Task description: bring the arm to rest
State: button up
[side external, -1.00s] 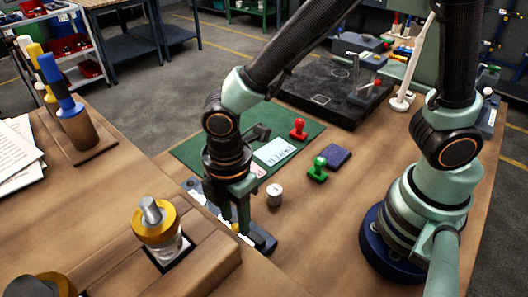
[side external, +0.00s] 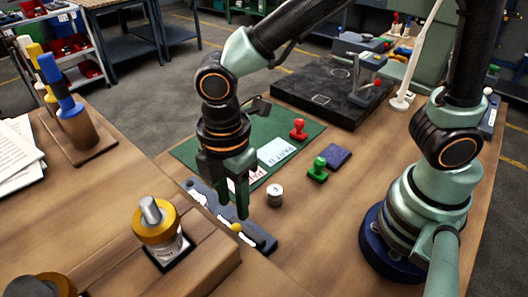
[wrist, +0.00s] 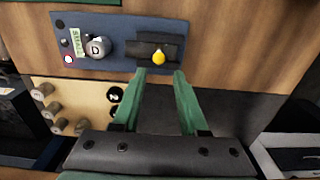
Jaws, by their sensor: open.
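My gripper (side external: 236,212) hangs pointing down, empty, above a blue-grey panel (side external: 262,241) on the wooden bench. In the wrist view its two green fingers (wrist: 160,76) stand apart with nothing between them. Just beyond the fingertips in that view is a yellow knob (wrist: 158,58) on a dark block of the panel (wrist: 120,66). The yellow knob also shows beside the fingers in the side view (side external: 236,227). A grey round piece marked D (wrist: 97,47) sits on the panel's left in the wrist view.
A green mat (side external: 200,150) lies behind. A yellow-collared fixture (side external: 156,222) stands front left.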

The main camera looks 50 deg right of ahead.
jog(key=w+d+r+m+t, duration=0.1)
jog(key=d+r+m+t, duration=0.1)
jog(key=d+r+m, duration=0.2)
jog(key=w+d+r+m+t, duration=0.1)
jog(key=d+r+m, duration=0.2)
jog(key=d+m, duration=0.5)
jog(key=w+d+r+m+t, duration=0.1)
jog(key=d+r+m, duration=0.3)
jog(key=d, duration=0.6)
jog(key=shift+d+r+m+t, duration=0.35)
jog(key=shift+m+t, duration=0.45)
jog(key=shift+m, duration=0.2)
